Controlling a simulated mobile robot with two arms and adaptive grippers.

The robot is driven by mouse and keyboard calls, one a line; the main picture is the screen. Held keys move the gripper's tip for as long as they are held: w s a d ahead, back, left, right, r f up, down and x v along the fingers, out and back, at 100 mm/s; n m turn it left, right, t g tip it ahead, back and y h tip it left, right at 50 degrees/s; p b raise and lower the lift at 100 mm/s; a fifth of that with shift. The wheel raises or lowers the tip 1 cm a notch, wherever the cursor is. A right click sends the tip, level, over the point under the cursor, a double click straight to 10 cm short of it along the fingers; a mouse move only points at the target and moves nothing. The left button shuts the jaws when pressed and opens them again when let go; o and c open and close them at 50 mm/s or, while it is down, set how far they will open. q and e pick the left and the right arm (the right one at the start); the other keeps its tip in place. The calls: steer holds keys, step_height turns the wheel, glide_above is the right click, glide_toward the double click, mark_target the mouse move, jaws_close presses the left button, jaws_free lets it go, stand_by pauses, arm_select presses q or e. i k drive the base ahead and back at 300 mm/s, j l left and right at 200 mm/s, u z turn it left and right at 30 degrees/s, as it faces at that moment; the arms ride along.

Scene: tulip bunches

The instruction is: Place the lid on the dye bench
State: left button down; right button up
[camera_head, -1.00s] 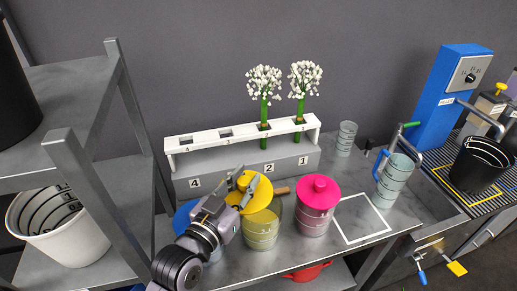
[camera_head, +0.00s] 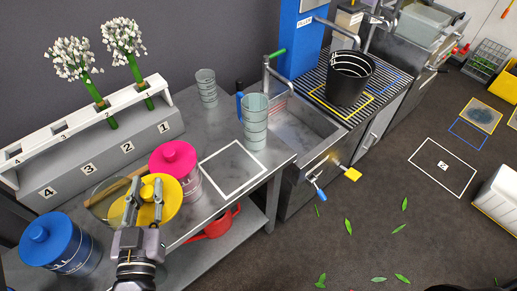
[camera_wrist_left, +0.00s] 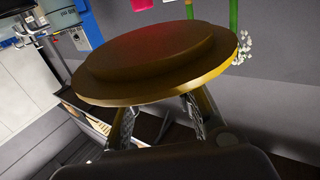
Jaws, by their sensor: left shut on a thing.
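My left gripper (camera_head: 145,192) is shut on the round yellow lid (camera_head: 172,202) and holds it tilted above the bench. In the left wrist view, the lid (camera_wrist_left: 155,62) fills the upper middle, with my fingers under its near side. The lid overlaps an open clear jar (camera_head: 97,202) and the front of the pink-lidded jar (camera_head: 175,160) in the head view. Whether it touches either cannot be told. The grey dye bench (camera_head: 217,128) has an empty white-outlined square (camera_head: 262,176) to the right of the jars. My right gripper is not in view.
A blue-lidded jar (camera_head: 55,245) stands at the left. A rack (camera_head: 90,150) with white flowers stands behind. A measuring jug (camera_head: 254,125) and a clear beaker (camera_head: 206,88) stand near the sink (camera_head: 300,135). A black bucket (camera_head: 347,80) stands on the grate.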

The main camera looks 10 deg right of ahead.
mark_target(232, 167)
steer(key=i+l+u, duration=0.1)
steer(key=l, duration=0.3)
steer(key=i+l+u, duration=0.1)
steer(key=l, duration=0.3)
steer(key=i+l+u, duration=0.1)
steer(key=l, duration=0.35)
steer(key=i+l+u, duration=0.1)
steer(key=l, duration=0.3)
steer(key=i+l+u, duration=0.15)
steer(key=l, duration=0.3)
steer(key=u, duration=0.65)
steer(key=i+l, duration=0.05)
